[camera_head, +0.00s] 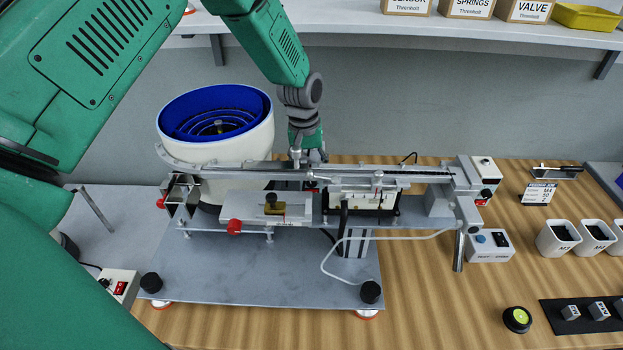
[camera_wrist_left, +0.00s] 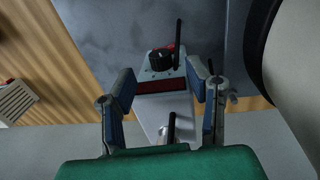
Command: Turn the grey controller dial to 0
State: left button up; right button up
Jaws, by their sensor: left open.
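In the left wrist view, a light grey box (camera_wrist_left: 148,75) with a dark round dial (camera_wrist_left: 160,60) lies beyond and between the fingers of my left gripper (camera_wrist_left: 165,88). A red part shows behind the dial, and a dark red strip runs along the box's near side. The fingers are open and hold nothing; I cannot tell how far they are from the dial. The dial's number is too small to read. In the head view my left gripper (camera_head: 308,154) reaches down behind the gantry rail, its fingertips mostly hidden. That dial is not clearly visible there. My right gripper is not in view.
The gantry rail (camera_head: 395,172) crosses in front of my left gripper. A white feeder bowl with blue inside (camera_head: 218,110) stands close on its left. A box with a blue knob (camera_head: 490,246) and black-filled cups (camera_head: 560,237) stand at right.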

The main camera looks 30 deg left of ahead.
pick_arm(q)
notch_tip(320, 180, up, 7)
jog(key=shift+s+a, duration=0.15)
jog(key=shift+a, duration=0.1)
jog(key=w+d+f+g+y+b, duration=0.2)
jog(key=w+d+g+y+b, duration=0.35)
jog(key=d+y, duration=0.3)
jog(key=shift+t+h, duration=0.35)
jog(key=shift+h, duration=0.1)
jog(key=p+x, duration=0.1)
jog(key=x, duration=1.1)
jog(key=shift+s+f+p, duration=0.25)
jog(key=shift+f+p, duration=0.1)
jog(key=shift+p, duration=0.05)
jog(key=shift+a, duration=0.1)
grip_shut()
